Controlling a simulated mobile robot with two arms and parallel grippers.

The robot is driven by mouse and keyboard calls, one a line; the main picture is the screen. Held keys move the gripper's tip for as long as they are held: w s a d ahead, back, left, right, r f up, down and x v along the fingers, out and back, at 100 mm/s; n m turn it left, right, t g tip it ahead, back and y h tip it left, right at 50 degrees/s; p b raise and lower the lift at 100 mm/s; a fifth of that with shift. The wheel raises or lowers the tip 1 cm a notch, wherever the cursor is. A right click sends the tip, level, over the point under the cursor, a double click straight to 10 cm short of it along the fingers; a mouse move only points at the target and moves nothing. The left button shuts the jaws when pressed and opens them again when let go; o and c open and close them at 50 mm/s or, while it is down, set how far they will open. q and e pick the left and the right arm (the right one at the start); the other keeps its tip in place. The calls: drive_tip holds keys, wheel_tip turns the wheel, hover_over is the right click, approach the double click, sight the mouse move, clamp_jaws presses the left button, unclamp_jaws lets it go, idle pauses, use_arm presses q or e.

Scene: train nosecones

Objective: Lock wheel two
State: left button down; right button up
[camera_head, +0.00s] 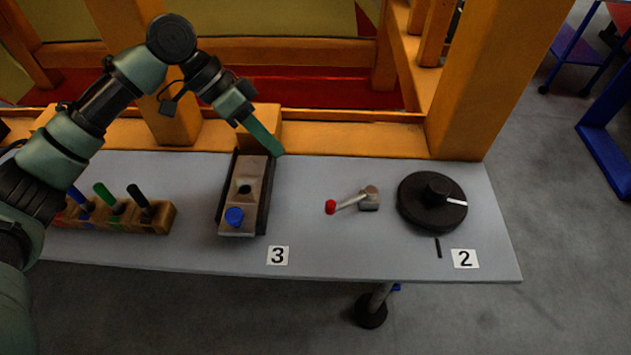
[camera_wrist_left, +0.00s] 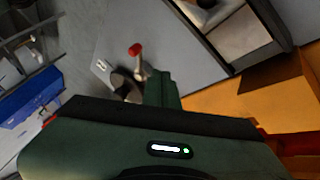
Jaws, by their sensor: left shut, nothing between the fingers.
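The black wheel (camera_head: 420,212) lies flat at the right end of the grey table, with a raised hub. Its white mark (camera_head: 455,202) points right, while a black line (camera_head: 438,248) is on the table in front of it, by the label 2 (camera_head: 465,259). A lever with a red knob (camera_head: 331,207) on a metal block (camera_head: 369,199) sits left of the wheel, knob to the left. In the wrist view the red knob (camera_wrist_left: 135,49) shows beyond the fingers, and the wheel (camera_wrist_left: 122,84) is partly hidden. My left gripper (camera_head: 272,145) is shut and empty, above the table's back edge, apart from both.
A wooden rack (camera_head: 152,218) with coloured handles is at the left. Orange beams (camera_head: 500,70) rise behind the table. The table between block and lever is clear.

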use_arm(q)
drive_tip(key=p+x, duration=0.2)
drive_tip(key=x, duration=0.7)
drive_tip(key=shift+d+f, duration=0.1)
drive_tip(key=shift+d, duration=0.05)
drive_tip(key=shift+s+d+f+p, duration=0.15)
drive_tip(key=shift+s+d+p, duration=0.35)
drive_tip(key=shift+s+d, duration=0.1)
drive_tip(key=shift+s+d+f+p, duration=0.15)
drive_tip(key=shift+s+d+p, duration=0.35)
drive_tip(key=shift+s, duration=0.1)
drive_tip(key=shift+s+d, duration=0.2)
drive_tip(key=shift+s, duration=0.1)
drive_tip(key=shift+s+d+f, duration=0.1)
use_arm(e)
drive_tip(key=r, duration=0.2)
drive_tip(key=s+r, duration=0.1)
drive_tip(key=r, duration=0.1)
drive_tip(key=shift+d, duration=0.2)
drive_tip(key=shift+a+r, duration=0.15)
